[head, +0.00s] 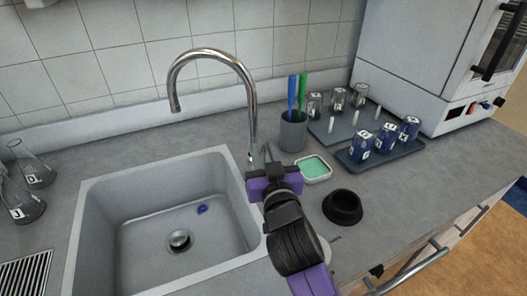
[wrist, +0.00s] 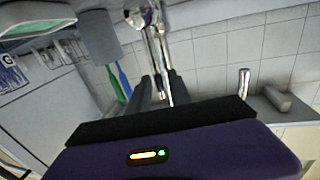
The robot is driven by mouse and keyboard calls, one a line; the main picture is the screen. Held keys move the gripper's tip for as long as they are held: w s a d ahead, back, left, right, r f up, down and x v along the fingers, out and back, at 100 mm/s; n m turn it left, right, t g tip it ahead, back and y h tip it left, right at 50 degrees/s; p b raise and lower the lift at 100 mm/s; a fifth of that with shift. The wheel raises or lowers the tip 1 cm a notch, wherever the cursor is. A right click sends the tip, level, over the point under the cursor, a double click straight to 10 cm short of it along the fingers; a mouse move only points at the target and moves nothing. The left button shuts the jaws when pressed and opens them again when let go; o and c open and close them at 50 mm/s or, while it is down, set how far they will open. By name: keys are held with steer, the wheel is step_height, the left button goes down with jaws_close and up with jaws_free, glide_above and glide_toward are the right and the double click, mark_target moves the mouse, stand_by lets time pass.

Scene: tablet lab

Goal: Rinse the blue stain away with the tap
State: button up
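The blue stain (head: 202,209) is a small patch on the sink floor, right of and behind the drain (head: 179,240). The chrome tap (head: 253,110) stands behind the sink's right back corner, and its curved spout hangs over the basin. No water shows coming from it. My gripper (head: 262,160) is beside the tap's base, right of the sink, and partly hides it. In the wrist view, my gripper (wrist: 162,78) has its two dark fingers apart, with a thin chrome part of the tap (wrist: 158,50) showing between them. I cannot tell whether they touch it.
Close to the right are a green sponge in a white dish (head: 314,168), a grey cup (head: 293,132) with blue and green brushes, and a black round holder (head: 342,207). Racks of glasses (head: 350,160) stand further right. Flasks (head: 30,165) are left of the sink (head: 85,230).

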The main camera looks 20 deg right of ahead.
jaws_close()
stand_by(1.2)
